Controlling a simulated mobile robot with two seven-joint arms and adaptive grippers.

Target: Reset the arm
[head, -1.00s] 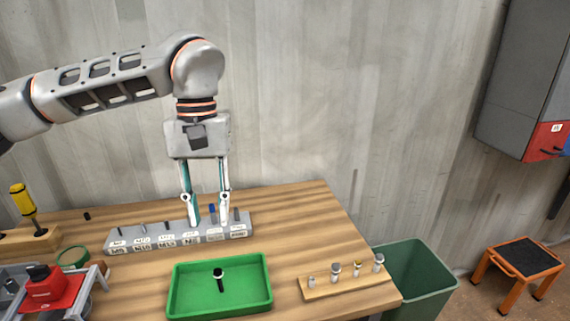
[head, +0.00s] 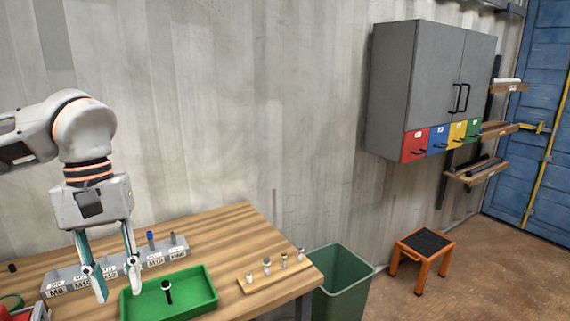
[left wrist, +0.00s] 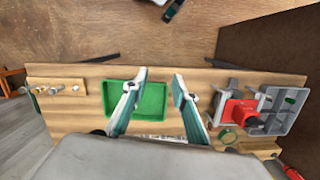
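My left gripper (head: 118,282) hangs pointing down over the workbench (head: 235,232), in front of the grey labelled holder (head: 152,262). Its two fingers are apart with nothing between them. The left wrist view also shows the open fingers (left wrist: 159,82), above the bench. My right gripper is not recognisable in either view.
A wooden strip (head: 262,281) with several small metal-topped pieces lies near the bench's right edge. A green bin (head: 340,285) stands beyond that edge. An orange stool (head: 422,260) and a grey wall cabinet (head: 400,85) are farther right. The left wrist view shows a red device (left wrist: 240,112).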

